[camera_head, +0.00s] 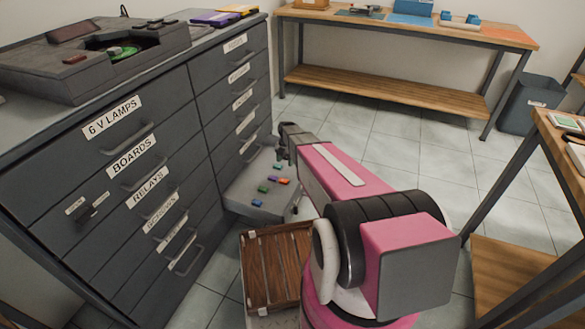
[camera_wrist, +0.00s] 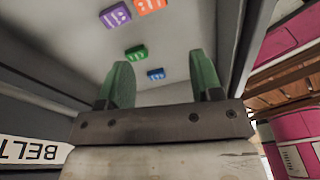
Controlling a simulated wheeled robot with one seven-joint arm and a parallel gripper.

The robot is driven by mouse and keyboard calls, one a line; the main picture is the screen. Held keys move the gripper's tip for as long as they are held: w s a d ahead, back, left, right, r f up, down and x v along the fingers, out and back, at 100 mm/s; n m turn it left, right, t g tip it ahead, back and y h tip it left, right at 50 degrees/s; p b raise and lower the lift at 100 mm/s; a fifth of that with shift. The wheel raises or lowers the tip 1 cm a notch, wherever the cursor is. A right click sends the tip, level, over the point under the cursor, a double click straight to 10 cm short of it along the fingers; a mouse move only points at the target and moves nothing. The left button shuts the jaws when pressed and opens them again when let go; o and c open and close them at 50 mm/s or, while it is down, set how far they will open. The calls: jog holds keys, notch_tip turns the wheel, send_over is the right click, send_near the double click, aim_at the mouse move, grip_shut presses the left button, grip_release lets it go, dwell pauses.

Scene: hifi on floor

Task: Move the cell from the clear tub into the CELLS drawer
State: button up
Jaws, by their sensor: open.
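An open grey drawer (camera_head: 235,190) sticks out low in the right column of the cabinet; its own label is not readable. Several small coloured blocks that look like cells lie on its floor: blue (camera_head: 257,203), green (camera_head: 262,189), purple (camera_head: 272,178) and orange (camera_head: 284,181). My gripper (camera_head: 281,150) is over the drawer's far part. In the wrist view its green fingers (camera_wrist: 162,75) are open and empty. Beyond them are blue (camera_wrist: 156,74), green (camera_wrist: 136,52), purple (camera_wrist: 115,15) and orange (camera_wrist: 150,5) blocks. I cannot make out a clear tub.
A label reading BELT, partly cut off (camera_wrist: 35,150), is close at the wrist view's left. A brown slatted wooden crate (camera_head: 275,265) stands low in front of the cabinet. A workbench (camera_head: 400,28) stands at the back, another table (camera_head: 565,140) at right. Tiled floor between is clear.

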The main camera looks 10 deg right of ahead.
jog(key=s+r+m, duration=0.9)
jog(key=s+m, duration=0.4)
jog(key=s, duration=0.1)
jog(key=s+r+m+t, duration=0.1)
jog(key=s+r+m, duration=0.9)
jog(key=s+m, duration=0.4)
jog(key=shift+s+a+r+h, duration=0.15)
jog(key=shift+a+r+h, duration=0.05)
jog(key=shift+h, duration=0.2)
